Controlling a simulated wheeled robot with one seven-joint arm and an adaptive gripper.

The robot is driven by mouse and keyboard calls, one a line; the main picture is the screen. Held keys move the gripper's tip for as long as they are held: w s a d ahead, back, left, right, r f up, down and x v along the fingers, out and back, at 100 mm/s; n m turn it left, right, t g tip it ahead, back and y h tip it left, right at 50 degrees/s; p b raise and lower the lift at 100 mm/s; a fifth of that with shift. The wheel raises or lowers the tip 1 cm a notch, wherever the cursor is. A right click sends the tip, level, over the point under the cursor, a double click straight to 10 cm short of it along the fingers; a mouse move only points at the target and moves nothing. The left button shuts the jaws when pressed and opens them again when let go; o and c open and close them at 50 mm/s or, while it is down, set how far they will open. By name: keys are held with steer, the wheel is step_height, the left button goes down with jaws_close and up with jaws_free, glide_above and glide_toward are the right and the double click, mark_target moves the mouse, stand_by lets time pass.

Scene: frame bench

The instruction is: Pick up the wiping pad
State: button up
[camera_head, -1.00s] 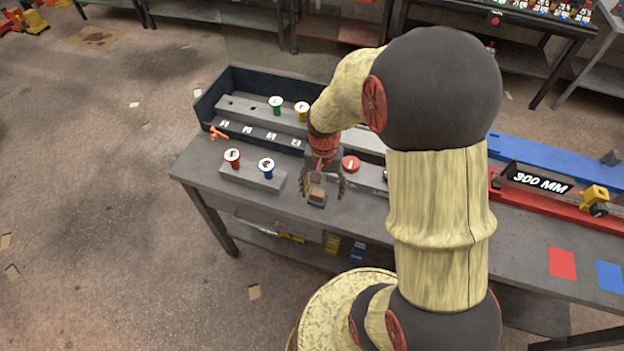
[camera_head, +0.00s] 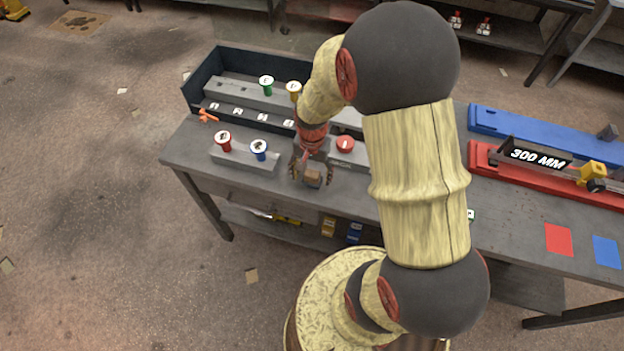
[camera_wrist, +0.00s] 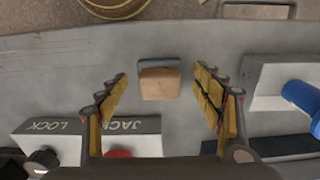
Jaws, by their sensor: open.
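The wiping pad (camera_wrist: 160,83) is a small tan block with a dark grey strip along one edge. It lies on the grey bench top (camera_wrist: 60,77), and it also shows in the head view (camera_head: 312,179). My gripper (camera_wrist: 160,90) is open, with one finger on each side of the pad and a clear gap to it on both sides. In the head view my gripper (camera_head: 311,175) is over the pad near the bench's front edge. I see no contact between the fingers and the pad.
A block with red (camera_head: 223,140) and blue (camera_head: 259,149) knobs stands left of my gripper. A red button (camera_head: 345,143) on a grey box labelled JACK and LOCK is close by. A dark tray (camera_head: 207,80) with more knobs is behind. Red and blue rails lie at right.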

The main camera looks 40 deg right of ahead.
steer(key=shift+f, duration=0.7)
steer(key=shift+r, duration=0.1)
steer(key=shift+c, duration=0.7)
steer(key=c, duration=1.1)
